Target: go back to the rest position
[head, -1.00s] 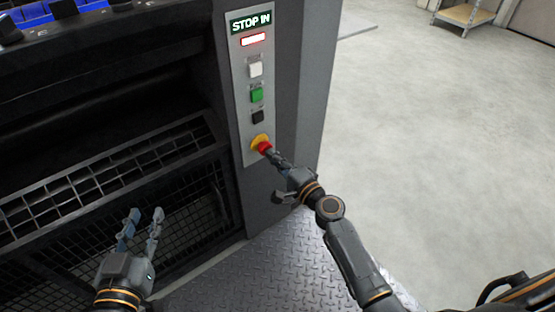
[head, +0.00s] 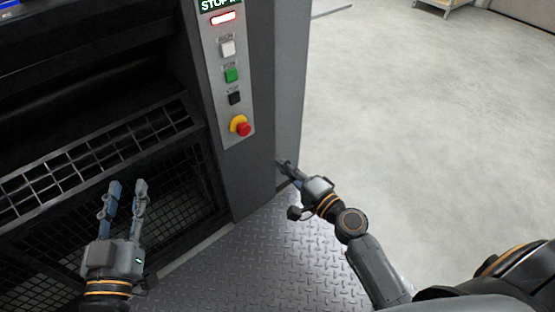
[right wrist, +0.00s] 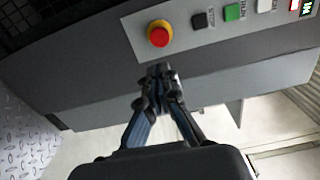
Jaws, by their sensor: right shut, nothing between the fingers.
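My right gripper (head: 284,165) is shut and empty, held apart from the machine's control panel, below and right of the red stop button (head: 243,129). In the right wrist view its closed fingertips (right wrist: 160,72) lie just below the red button (right wrist: 159,34) in the picture, with a gap. My left gripper (head: 128,184) is at the lower left, in front of the machine's mesh guard. Its two fingers point up with a narrow gap between them, and nothing shows in it.
The control panel (head: 236,110) also carries a white button (head: 227,48), a green button (head: 232,75) and a black button (head: 235,98), below a lit red lamp. A diamond-plate floor (head: 255,265) lies below. Open concrete floor (head: 420,120) spreads to the right.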

